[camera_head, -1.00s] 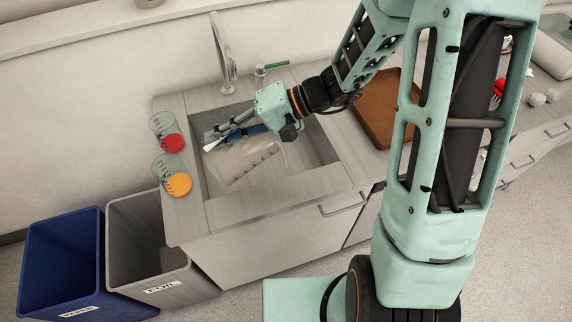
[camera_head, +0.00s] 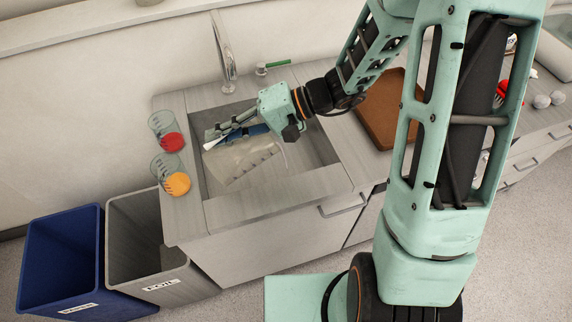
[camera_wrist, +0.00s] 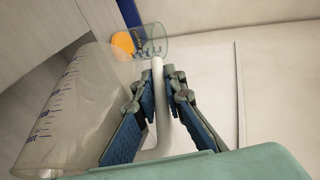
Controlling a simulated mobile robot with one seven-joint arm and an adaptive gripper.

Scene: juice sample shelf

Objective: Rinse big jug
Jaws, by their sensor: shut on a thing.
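The big jug (camera_head: 240,163) is clear plastic with graduation marks and lies tilted over the sink (camera_head: 306,198). In the wrist view, the jug (camera_wrist: 72,105) is at the left with blue marks on its side. My gripper (camera_head: 222,134) is shut on the jug's pale handle, which runs between the blue finger pads in the wrist view (camera_wrist: 159,95). The curved metal faucet (camera_head: 226,60) stands behind the sink, above and beyond the jug. I cannot tell whether water is running. Part of the jug is hidden behind my gripper.
Two clear beakers, one with red contents (camera_head: 171,141) and one with orange contents (camera_head: 177,183), stand on the counter left of the sink. A brown tray (camera_head: 385,120) lies to the right. Blue (camera_head: 62,260) and grey (camera_head: 150,235) bins stand at the lower left.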

